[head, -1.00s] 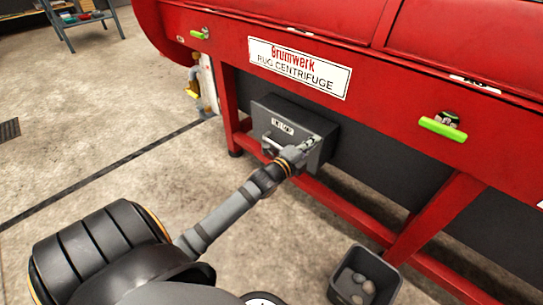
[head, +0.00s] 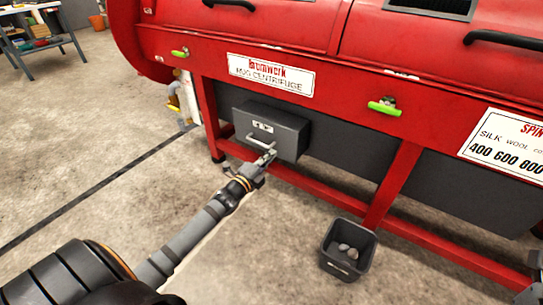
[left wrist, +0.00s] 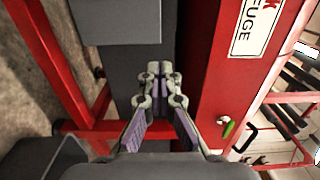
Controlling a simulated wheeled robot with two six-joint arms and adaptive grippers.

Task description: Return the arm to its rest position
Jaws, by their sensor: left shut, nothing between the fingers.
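My left arm comes in from the lower left in the head view. Its gripper (head: 265,161) is shut and empty, at the lower right of the front of a grey drawer-like box (head: 292,137) with a bar handle. In the picture the fingertips lie close to the handle's right end; I cannot tell whether they touch it. The left wrist view shows the two fingers (left wrist: 158,84) together at their tips, with nothing between them. The grey box surface (left wrist: 130,20) is beyond them there.
The red rug centrifuge (head: 340,80) stands over the box, its red legs and lower rail close to my left gripper. A dark bin (head: 330,265) with a few stones stands on the floor to the right. The concrete floor at left is mostly clear.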

